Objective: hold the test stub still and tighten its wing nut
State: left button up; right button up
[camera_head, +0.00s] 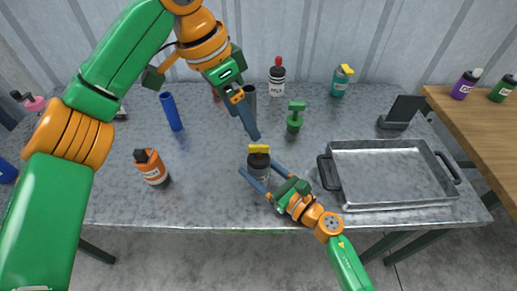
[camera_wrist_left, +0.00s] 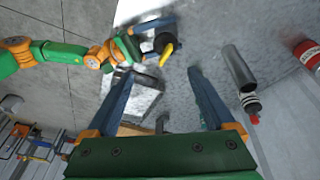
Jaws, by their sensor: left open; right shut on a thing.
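The test stub (camera_head: 258,172) is a dark grey upright cylinder near the table's front middle. Its yellow wing nut (camera_head: 259,149) sits on top. My right gripper (camera_head: 257,173) has its blue fingers on either side of the stub and is shut on it. My left gripper (camera_head: 252,134) is open and empty, pointing down just above and behind the wing nut, apart from it. In the left wrist view the wing nut (camera_wrist_left: 167,54) shows beyond and between the open fingers of my left gripper (camera_wrist_left: 159,73), with the stub's dark top (camera_wrist_left: 161,42) beside it.
A metal tray (camera_head: 395,203) lies to the right. A green fixture (camera_head: 294,118), a red-capped bottle (camera_head: 277,76) and a teal bottle (camera_head: 341,80) stand behind. A grey tube (camera_head: 250,93) is partly behind my left gripper. A blue tube (camera_head: 171,111) and an orange bottle (camera_head: 152,168) stand left.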

aim_at(259, 146)
pick_arm(q)
jog(key=s+d+r+n+t+y, duration=0.2)
jog(key=s+d+n+t+y, duration=0.15)
jog(key=n, duration=0.75)
jog(key=x, duration=1.2)
jog(key=shift+w+d, duration=0.1)
jog(key=shift+w, duration=0.1)
jog(key=shift+h, duration=0.25)
jog(key=c, duration=1.4)
